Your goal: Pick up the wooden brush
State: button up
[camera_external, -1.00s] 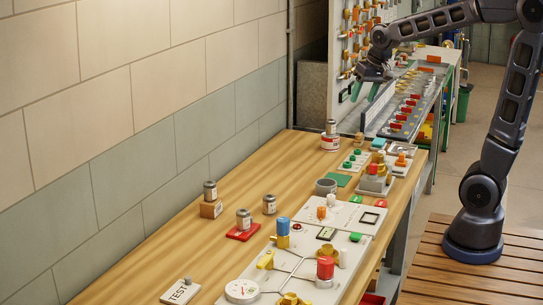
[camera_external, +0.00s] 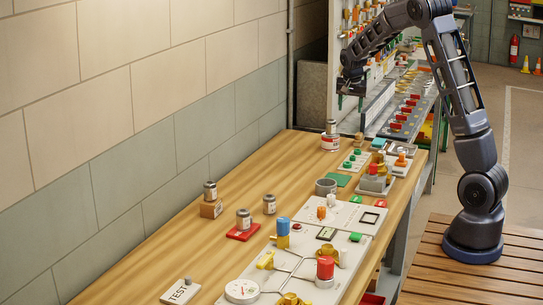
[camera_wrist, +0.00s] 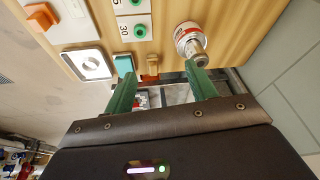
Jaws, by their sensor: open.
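A small brown wooden piece (camera_external: 359,138), which looks like the wooden brush, is at the far end of the wooden table, right of a tin. It also shows in the wrist view (camera_wrist: 150,68), near the table edge; its bristles cannot be made out. My gripper (camera_external: 350,98) is above the far end of the table, in front of the tool panel. In the wrist view its green fingers (camera_wrist: 162,73) are apart with nothing held between them. The brown piece appears beyond the fingertips, nearer the left finger.
A red-and-white tin (camera_external: 331,136) stands close left of the brown piece; it also shows by the right finger (camera_wrist: 190,40). A teal block (camera_wrist: 123,64) and button plates (camera_external: 354,160) are nearby. A tool panel (camera_external: 345,55) rises behind.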

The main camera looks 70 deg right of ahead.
aim_at(359, 134)
jog(key=shift+d+f+m+g+h, duration=0.2)
jog(key=shift+d+f+m, duration=0.2)
jog(key=shift+d+f, duration=2.3)
jog(key=shift+d+f+m+g+h, duration=0.2)
jog(key=shift+d+f+m, duration=0.2)
jog(key=shift+d+f, duration=2.35)
jog(key=shift+d+f+m+g+h, duration=0.15)
jog(key=shift+d+f+m, duration=0.25)
jog(key=shift+d+f, duration=2.3)
jog(key=shift+a+f, duration=0.4)
jog(key=shift+a, duration=0.05)
jog(key=c, duration=1.1)
